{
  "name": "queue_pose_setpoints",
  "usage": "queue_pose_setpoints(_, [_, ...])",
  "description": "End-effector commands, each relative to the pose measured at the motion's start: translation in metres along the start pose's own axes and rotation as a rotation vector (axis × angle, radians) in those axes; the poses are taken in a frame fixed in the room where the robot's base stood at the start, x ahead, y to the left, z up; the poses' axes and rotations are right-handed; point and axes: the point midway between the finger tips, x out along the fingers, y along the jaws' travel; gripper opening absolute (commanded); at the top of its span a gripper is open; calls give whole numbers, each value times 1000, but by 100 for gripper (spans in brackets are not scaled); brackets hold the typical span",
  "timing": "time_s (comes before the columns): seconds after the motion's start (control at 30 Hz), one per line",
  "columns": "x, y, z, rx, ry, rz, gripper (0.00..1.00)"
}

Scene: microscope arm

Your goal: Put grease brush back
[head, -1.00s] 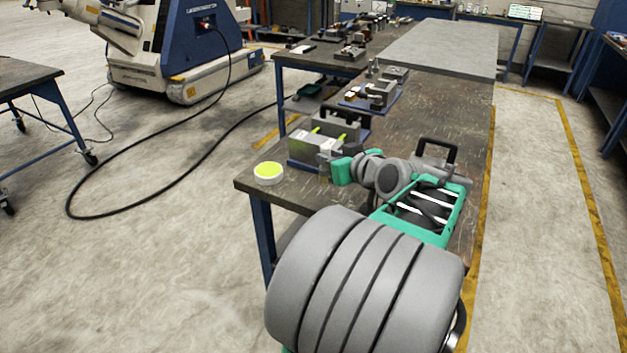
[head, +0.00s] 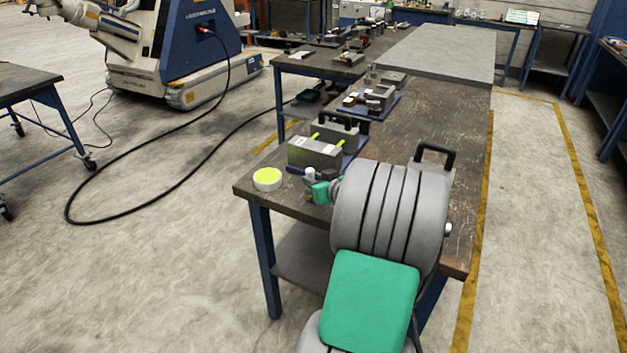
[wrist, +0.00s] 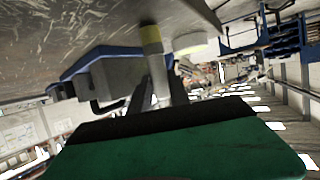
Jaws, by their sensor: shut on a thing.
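The grease brush (wrist: 152,42) shows in the wrist view as a slim stick with a yellow band and a dark end. It is held between the fingers of my gripper (wrist: 158,98), which is shut on it, with the banded end pointing away from my palm. In the head view my gripper (head: 308,178) is low over the near left corner of the table, between a round tin with a yellow-green top (head: 267,179) and my own arm. The brush is too small to make out there. The tin also shows in the wrist view (wrist: 196,44).
A grey block with yellow-green sticks (head: 313,153) stands on a blue base behind my gripper. A fixture with dark grey blocks (head: 378,97) lies farther back. A black cable crosses the floor at left.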

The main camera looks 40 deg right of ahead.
Motion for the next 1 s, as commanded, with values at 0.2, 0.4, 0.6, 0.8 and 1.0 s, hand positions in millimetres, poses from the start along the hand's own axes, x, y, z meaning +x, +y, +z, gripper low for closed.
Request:
queue_pose_setpoints(0.2, [2,0,7,0,0,0,0])
queue_pose_setpoints(0.4, [2,0,5,0,-1,0,37])
queue_pose_setpoints(0.6, [2,0,5,0,-1,0,44])
queue_pose_setpoints(0.8, [0,0,0,0,0,0,44])
queue_pose_setpoints(1.0, [-35,2,-1,0,2,6,44])
